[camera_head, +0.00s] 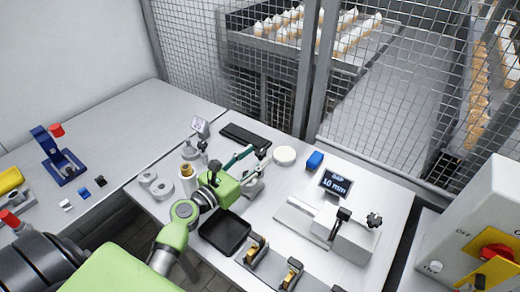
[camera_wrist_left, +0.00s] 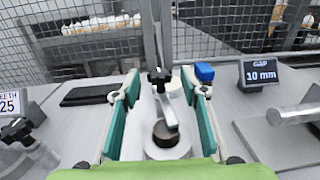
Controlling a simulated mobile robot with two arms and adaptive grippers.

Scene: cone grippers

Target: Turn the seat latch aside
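My left gripper (camera_head: 254,161) is open above the seat fixture on the middle table. In the left wrist view its two green-padded fingers (camera_wrist_left: 160,76) stand wide apart. Between them is the seat latch (camera_wrist_left: 169,112), a grey bar with a black star knob (camera_wrist_left: 158,77) at its far end. The bar's near end reaches a dark round piece (camera_wrist_left: 166,134) in the pale round seat (camera_wrist_left: 180,151). I see no finger touching the latch. In the head view the gripper hides much of the seat. My right gripper is not in view.
A black pad (camera_head: 245,136), white disc (camera_head: 285,155) and blue block (camera_head: 315,161) lie behind. The gap display (camera_head: 337,184) and a grey clamp-like fixture (camera_head: 352,240) stand right. A black tray (camera_head: 225,233) lies in front. Wire mesh (camera_head: 400,110) bounds the back.

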